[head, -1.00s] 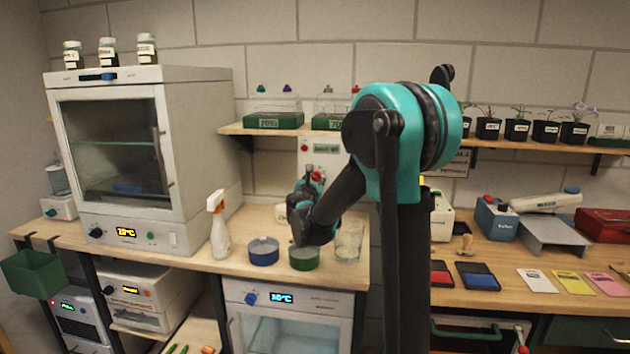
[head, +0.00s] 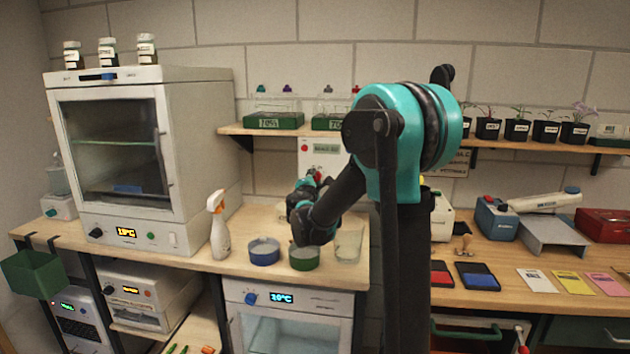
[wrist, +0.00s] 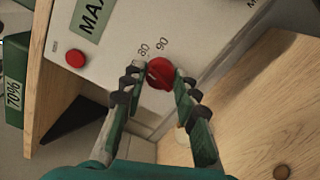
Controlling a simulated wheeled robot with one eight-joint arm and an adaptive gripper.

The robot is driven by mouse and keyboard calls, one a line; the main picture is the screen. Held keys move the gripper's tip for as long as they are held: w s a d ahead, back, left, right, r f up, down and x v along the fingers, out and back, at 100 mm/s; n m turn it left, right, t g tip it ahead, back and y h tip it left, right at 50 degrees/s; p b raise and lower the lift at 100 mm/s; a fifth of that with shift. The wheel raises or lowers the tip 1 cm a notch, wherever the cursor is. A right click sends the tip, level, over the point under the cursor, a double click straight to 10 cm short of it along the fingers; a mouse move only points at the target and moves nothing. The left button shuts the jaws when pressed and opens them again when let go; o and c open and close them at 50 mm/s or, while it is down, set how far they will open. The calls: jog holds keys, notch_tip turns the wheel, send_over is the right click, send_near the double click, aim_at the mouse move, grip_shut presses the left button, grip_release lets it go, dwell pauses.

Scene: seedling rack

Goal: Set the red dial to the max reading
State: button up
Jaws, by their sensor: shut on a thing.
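The red dial (wrist: 161,74) sits on the front of a pale control box (wrist: 118,52), with the printed marks 80 and 90 beside it. My gripper (wrist: 158,80) is shut on the dial, one finger on each side. The box's green display (wrist: 91,18) shows the letters MAX, and the rest is cut off by the frame edge. In the head view the box (head: 307,160) stands against the wall behind my gripper (head: 314,184), and its display (head: 326,149) is too small to read surely.
A round red button (wrist: 75,58) is on the same box face, left of the dial. A spray bottle (head: 220,230), a blue dish (head: 263,252), a green dish (head: 304,258) and a clear beaker (head: 348,244) stand near my arm. A shelf (head: 265,130) is above.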

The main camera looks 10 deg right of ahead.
jog(key=shift+m, duration=0.9)
jog(key=o, duration=1.1)
jog(key=shift+o, duration=0.2)
jog(key=v, duration=1.2)
jog(key=shift+s, duration=0.1)
